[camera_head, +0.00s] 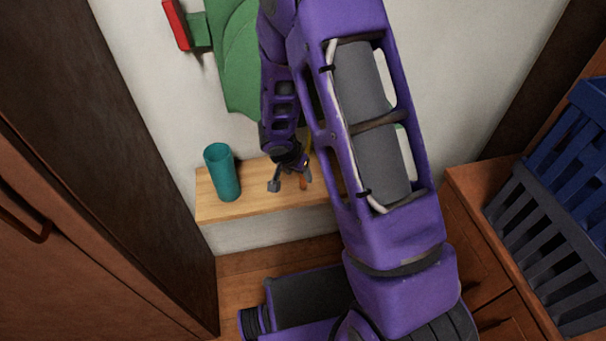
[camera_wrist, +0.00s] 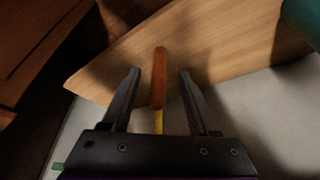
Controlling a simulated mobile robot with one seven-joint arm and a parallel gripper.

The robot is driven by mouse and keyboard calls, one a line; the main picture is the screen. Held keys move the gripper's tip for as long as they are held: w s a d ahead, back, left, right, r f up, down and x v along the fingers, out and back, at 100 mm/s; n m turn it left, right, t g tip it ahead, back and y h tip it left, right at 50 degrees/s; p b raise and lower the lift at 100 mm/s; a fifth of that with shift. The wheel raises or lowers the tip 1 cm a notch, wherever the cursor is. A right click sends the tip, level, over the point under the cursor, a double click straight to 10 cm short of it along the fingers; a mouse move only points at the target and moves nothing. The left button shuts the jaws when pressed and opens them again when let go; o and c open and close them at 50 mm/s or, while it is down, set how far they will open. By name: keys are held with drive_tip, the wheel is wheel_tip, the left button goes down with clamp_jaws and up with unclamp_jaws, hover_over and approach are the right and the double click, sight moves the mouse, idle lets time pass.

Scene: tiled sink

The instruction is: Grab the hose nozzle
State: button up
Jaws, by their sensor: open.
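The hose nozzle shows in the wrist view as a slim orange-brown piece (camera_wrist: 158,80) with a yellow section behind it. It lies between the two dark fingers of my gripper (camera_wrist: 160,74), with visible gaps on both sides. The fingers are open and do not appear to touch it. In the head view my gripper (camera_head: 289,184) is over the wooden shelf (camera_head: 240,204), and a small orange bit of the nozzle (camera_head: 303,182) shows by its fingers. The rest of the nozzle is hidden by my gripper and arm.
A teal cup (camera_head: 222,172) stands on the shelf left of my gripper. A green object (camera_head: 235,60) with a red part (camera_head: 177,24) is on the wall above. Blue (camera_head: 585,120) and dark grey (camera_head: 540,240) crates sit at right on a wooden cabinet.

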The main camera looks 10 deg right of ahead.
drive_tip(key=shift+w+d+r+p, duration=0.2)
drive_tip(key=shift+w+d+p, duration=0.55)
drive_tip(key=shift+w+d, duration=0.2)
drive_tip(key=b+x, duration=0.1)
drive_tip(key=x, duration=0.2)
drive_tip(key=shift+w+f, duration=0.2)
clamp_jaws()
